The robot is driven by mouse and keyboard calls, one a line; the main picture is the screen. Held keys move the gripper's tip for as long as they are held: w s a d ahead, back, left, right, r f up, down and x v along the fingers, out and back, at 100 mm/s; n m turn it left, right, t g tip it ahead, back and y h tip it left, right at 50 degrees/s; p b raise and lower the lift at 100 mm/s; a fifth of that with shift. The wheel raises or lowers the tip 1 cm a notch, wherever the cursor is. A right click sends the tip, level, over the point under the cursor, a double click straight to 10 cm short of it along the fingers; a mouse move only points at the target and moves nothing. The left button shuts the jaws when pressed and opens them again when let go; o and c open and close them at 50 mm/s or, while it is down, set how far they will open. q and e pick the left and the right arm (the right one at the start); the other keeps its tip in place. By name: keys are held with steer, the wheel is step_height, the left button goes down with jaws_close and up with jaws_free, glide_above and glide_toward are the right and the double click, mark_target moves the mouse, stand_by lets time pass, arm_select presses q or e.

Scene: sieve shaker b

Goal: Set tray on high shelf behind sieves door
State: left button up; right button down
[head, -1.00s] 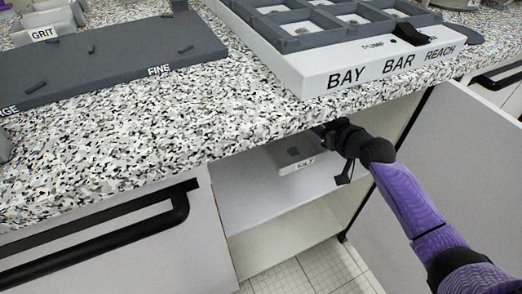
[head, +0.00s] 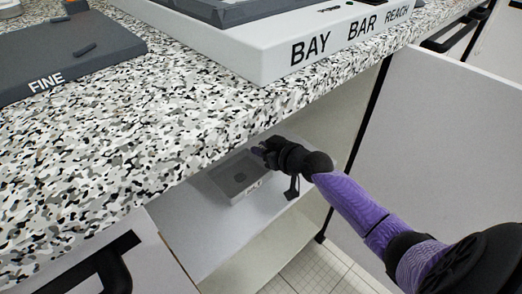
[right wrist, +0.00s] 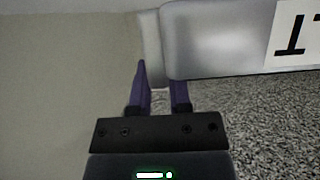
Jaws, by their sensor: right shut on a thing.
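The small light tray (head: 238,180), with a grey inside, is on or just over the upper shelf (head: 190,232) of the cabinet below the counter. My right gripper (head: 258,152) reaches in under the counter edge and is shut on the tray's right end. In the right wrist view the two purple fingers (right wrist: 161,95) straddle a pale tab beside the tray's pale wall (right wrist: 215,40), which bears a white label. Whether the tray touches the shelf is unclear. The cabinet door (head: 455,140) stands open at the right. My left gripper is not in view.
The speckled counter (head: 150,130) overhangs the cabinet opening, close above my right gripper. On it are a white BAY BAR unit (head: 265,62) and a dark FINE board (head: 70,55). A black-handled drawer front (head: 150,255) is at lower left.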

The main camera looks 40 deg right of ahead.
steer(key=shift+f, duration=0.35)
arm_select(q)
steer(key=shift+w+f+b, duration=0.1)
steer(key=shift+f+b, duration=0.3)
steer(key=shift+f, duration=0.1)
arm_select(e)
steer(key=shift+s+f, duration=0.1)
steer(key=shift+f, duration=0.1)
